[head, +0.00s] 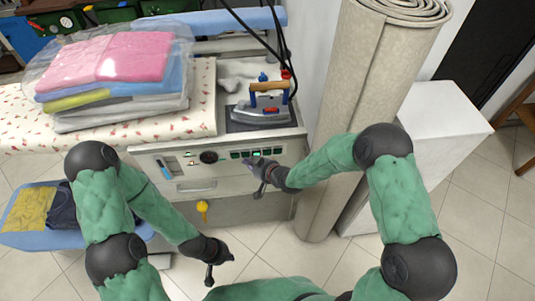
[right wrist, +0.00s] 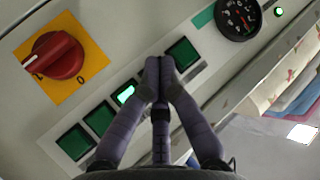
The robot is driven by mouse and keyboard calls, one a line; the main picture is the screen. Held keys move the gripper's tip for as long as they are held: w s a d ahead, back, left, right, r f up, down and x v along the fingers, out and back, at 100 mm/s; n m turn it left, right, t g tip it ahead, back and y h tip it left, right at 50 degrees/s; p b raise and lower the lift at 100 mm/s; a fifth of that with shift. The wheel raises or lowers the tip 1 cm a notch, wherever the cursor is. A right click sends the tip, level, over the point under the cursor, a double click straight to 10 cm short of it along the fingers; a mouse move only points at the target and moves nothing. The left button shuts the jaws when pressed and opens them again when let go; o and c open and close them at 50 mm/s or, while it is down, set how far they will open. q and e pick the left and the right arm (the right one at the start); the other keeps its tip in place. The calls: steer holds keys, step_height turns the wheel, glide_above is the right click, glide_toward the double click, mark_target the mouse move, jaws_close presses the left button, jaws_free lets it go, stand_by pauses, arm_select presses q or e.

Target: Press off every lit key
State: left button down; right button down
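The row of square green keys (head: 247,154) is on the front panel of the ironing table. In the right wrist view one key (right wrist: 126,94) glows bright, partly covered by a finger. Two keys to its lower left (right wrist: 100,117) (right wrist: 75,142) and one at the upper right (right wrist: 183,53) are dark green. The spot between the glowing key and the upper right one is hidden behind my fingertips. My right gripper (right wrist: 158,66) is shut and empty, its tips together over the row; contact cannot be told. My left gripper (head: 213,273) hangs low, away from the panel.
A red knob on a yellow plate (right wrist: 55,55), a round gauge (right wrist: 238,18) and a small lit green lamp (right wrist: 279,12) are beside the keys. An iron (head: 262,110) stands above the panel. A rolled carpet (head: 370,100) stands close on the right.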

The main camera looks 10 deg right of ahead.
steer(key=shift+s, duration=0.15)
arm_select(q)
steer(key=shift+r+p, duration=0.3)
steer(key=shift+r, duration=0.05)
arm_select(e)
steer(key=shift+s, duration=3)
